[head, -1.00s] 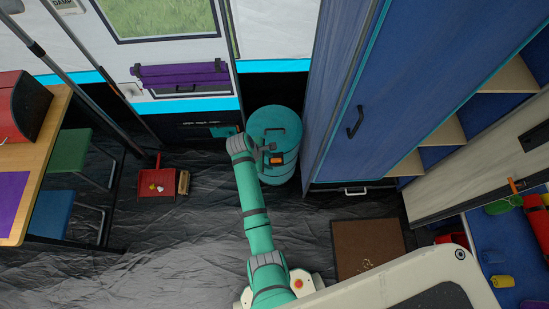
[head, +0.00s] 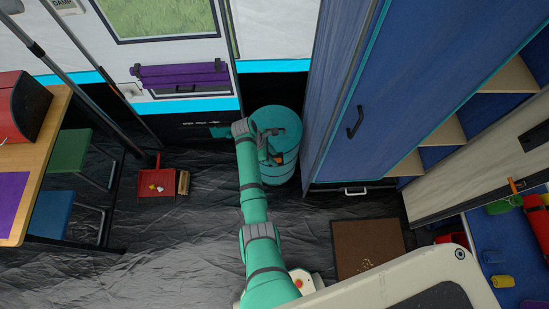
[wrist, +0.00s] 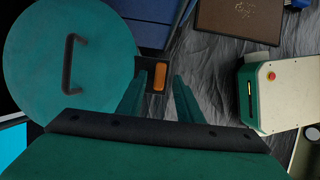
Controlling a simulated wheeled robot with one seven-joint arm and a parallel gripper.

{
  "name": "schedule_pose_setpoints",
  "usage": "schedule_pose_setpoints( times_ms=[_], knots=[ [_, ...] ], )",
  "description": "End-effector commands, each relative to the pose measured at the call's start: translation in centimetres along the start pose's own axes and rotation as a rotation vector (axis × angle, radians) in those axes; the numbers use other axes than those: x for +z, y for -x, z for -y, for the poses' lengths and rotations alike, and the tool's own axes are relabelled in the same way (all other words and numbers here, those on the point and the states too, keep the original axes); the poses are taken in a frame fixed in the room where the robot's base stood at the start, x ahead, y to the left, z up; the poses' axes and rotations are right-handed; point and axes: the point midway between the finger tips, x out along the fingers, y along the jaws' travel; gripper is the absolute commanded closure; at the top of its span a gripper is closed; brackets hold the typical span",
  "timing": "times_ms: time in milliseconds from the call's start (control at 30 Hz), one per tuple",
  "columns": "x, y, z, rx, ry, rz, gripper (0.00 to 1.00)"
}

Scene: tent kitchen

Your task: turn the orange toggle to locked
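The orange toggle (wrist: 158,78) sits on a dark plate (wrist: 146,66) beside the teal drum (wrist: 75,25) in the wrist view, its long side running up and down in the picture. In the head view only a small bit of orange (head: 279,159) shows, mostly hidden by my gripper (head: 270,152) at the drum's front. In the wrist view my gripper (wrist: 160,84) is open, with one finger to the left of the toggle and one to the right. The fingers look apart from it; I cannot tell how deep they reach. No locked marking is readable.
The teal drum (head: 275,124) has a dark lid handle and stands close to the tall blue cabinet (head: 375,100). A red dustpan (head: 157,182) and a brown mat (head: 367,248) lie on the dark floor. Another orange piece (head: 515,186) is on the pale door at right.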

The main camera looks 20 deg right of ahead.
Motion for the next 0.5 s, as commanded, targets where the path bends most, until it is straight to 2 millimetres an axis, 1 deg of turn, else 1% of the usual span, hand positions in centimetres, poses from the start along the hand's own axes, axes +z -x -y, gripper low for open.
schedule_pose_setpoints(
  times_ms=[33,100,200,500],
  knots=[
    [0.0,-0.6,0.0,-0.002,-0.001,0.0,0.67],
    [0.0,-1.3,0.0,-0.001,-0.001,0.0,0.67],
    [0.0,-1.8,0.0,0.0,-0.001,0.0,0.67],
    [0.0,-2.1,0.0,0.001,-0.001,0.0,0.67]
  ],
)
